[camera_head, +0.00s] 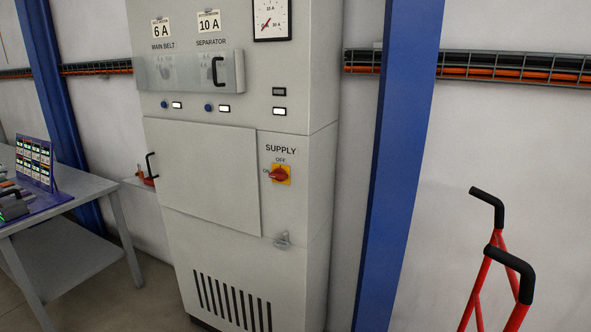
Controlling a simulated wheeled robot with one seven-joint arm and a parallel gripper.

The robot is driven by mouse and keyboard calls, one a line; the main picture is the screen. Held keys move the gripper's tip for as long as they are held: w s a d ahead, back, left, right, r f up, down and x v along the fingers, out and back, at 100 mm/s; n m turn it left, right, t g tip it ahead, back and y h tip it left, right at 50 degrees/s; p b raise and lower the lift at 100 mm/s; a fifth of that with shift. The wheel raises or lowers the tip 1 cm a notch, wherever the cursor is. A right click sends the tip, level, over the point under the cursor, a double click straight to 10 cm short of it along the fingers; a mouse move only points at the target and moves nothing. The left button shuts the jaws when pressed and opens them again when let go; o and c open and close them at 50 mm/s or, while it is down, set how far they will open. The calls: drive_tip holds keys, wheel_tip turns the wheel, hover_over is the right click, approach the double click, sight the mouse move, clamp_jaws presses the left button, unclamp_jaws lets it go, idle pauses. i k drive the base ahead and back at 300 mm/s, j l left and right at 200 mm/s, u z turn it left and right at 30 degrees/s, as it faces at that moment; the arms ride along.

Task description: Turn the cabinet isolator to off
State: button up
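The cabinet isolator (281,174) is a red rotary handle on a yellow plate, under the word SUPPLY on the right part of the grey cabinet (225,249). OFF is printed above the plate and ON, partly covered, at its left. The red handle looks turned sideways, its tip towards the ON side at the left. My gripper is not in view.
A clear cover (188,72) spans the upper switches. A table (72,186) stands left, a red hand truck (503,255) right. A blue column (397,150) stands beside the cabinet.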

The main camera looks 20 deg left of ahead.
sight(279, 175)
drive_tip(key=i+j, duration=0.15)
drive_tip(key=j, duration=0.25)
drive_tip(key=i+j+z, duration=0.1)
drive_tip(key=j, duration=0.3)
drive_tip(key=i+j, duration=0.2)
drive_tip(key=j, duration=0.25)
drive_tip(key=i+j+z, duration=0.1)
drive_tip(key=j, duration=0.3)
drive_tip(key=i+j, duration=0.15)
drive_tip(key=j, duration=0.3)
drive_tip(key=i+j, duration=0.15)
drive_tip(key=j, duration=0.25)
drive_tip(key=i+j+z, duration=0.1)
drive_tip(key=j, duration=0.35)
drive_tip(key=i+j, duration=0.1)
drive_tip(key=j, duration=0.35)
drive_tip(key=k+j+u, duration=0.1)
drive_tip(key=k+u, duration=0.15)
drive_tip(key=k, duration=0.3)
drive_tip(key=k+j+u, duration=0.25)
drive_tip(key=k, duration=0.25)
